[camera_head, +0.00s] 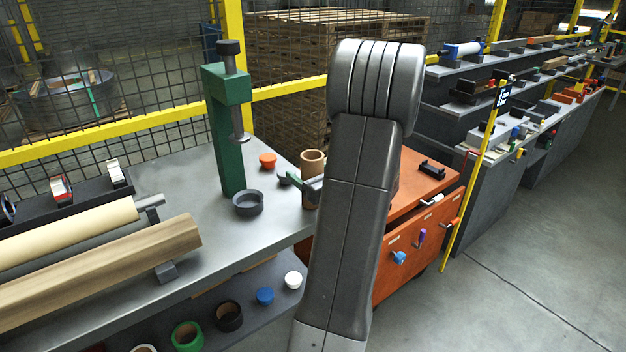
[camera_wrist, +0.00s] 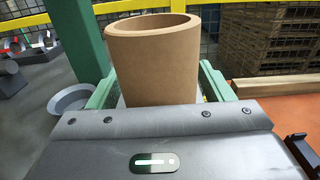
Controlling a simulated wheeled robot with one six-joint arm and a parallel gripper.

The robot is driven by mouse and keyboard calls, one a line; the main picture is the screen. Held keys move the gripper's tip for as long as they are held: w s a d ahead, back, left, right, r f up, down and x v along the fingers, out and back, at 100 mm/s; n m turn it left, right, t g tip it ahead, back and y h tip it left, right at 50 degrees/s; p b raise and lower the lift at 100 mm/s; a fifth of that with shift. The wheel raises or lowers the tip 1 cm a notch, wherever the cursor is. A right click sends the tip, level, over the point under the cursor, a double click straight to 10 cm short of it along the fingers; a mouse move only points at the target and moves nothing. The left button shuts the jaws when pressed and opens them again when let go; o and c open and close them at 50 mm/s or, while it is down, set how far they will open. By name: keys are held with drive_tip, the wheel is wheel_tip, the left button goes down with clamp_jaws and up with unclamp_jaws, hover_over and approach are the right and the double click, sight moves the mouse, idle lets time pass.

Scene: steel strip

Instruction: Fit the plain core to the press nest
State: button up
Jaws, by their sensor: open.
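The plain core (camera_head: 313,161) is a hollow brown cardboard tube standing upright near the table's right edge, partly hidden by my arm. In the wrist view the core (camera_wrist: 153,62) rises between the two green fingers of my gripper (camera_wrist: 158,92). The gripper is open around it; its lower part is hidden by the gripper body. In the head view one green finger of my gripper (camera_head: 308,188) crosses in front of the core. The press nest (camera_head: 248,204) is a dark, empty round cup at the foot of the green press (camera_head: 226,130), left of the core. The nest (camera_wrist: 72,99) also shows in the wrist view.
An orange cap (camera_head: 268,160) sits behind the nest. Long rolls (camera_head: 95,270) lie on the table's left. Coloured rings and caps lie on a lower shelf (camera_head: 245,335). An orange cabinet (camera_head: 410,235) stands right of the table. A yellow-framed mesh fence (camera_head: 150,118) runs behind.

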sight(306, 157)
drive_tip(key=c, duration=1.1)
drive_tip(key=shift+r+p, duration=1.35)
drive_tip(key=shift+r, duration=0.7)
